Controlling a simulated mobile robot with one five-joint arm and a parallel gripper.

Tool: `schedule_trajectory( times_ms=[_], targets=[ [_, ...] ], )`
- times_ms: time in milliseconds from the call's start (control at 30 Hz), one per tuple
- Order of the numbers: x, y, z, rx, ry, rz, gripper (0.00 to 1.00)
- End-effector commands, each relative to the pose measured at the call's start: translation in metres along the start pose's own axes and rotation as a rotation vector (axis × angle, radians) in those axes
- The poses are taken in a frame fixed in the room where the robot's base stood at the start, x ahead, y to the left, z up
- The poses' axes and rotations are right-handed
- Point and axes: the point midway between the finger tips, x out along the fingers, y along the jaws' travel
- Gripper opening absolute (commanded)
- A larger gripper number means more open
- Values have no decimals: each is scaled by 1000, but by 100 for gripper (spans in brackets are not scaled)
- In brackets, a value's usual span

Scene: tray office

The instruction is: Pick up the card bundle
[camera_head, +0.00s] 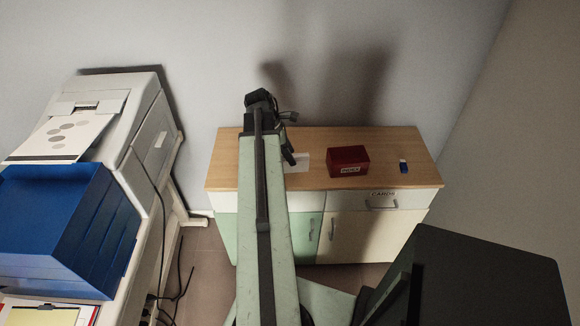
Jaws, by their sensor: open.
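A flat white item (302,161), which looks like the card bundle, lies on the wooden top of the cabinet (235,170). It is left of the red box and partly hidden behind my gripper. My gripper (290,158) is at the end of my raised arm, over the cabinet top and in front of the left part of the white item. It is open. I cannot tell how high it is above the white item or whether it touches it.
A red box (348,161) with a white label stands right of the white item. A small blue and white object (403,167) lies farther right. A printer (110,115) and blue trays (60,225) stand at left. A black object (480,280) fills the lower right.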

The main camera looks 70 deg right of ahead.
Motion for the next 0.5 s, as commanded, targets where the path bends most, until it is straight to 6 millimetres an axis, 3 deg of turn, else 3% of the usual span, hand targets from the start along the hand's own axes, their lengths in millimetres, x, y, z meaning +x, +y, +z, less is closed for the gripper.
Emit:
schedule_trajectory(
  times_ms=[233,500],
  targets=[
    [46,1,-4,1,0,0,45],
    [47,1,-2,-1,0,1,45]
  ],
)
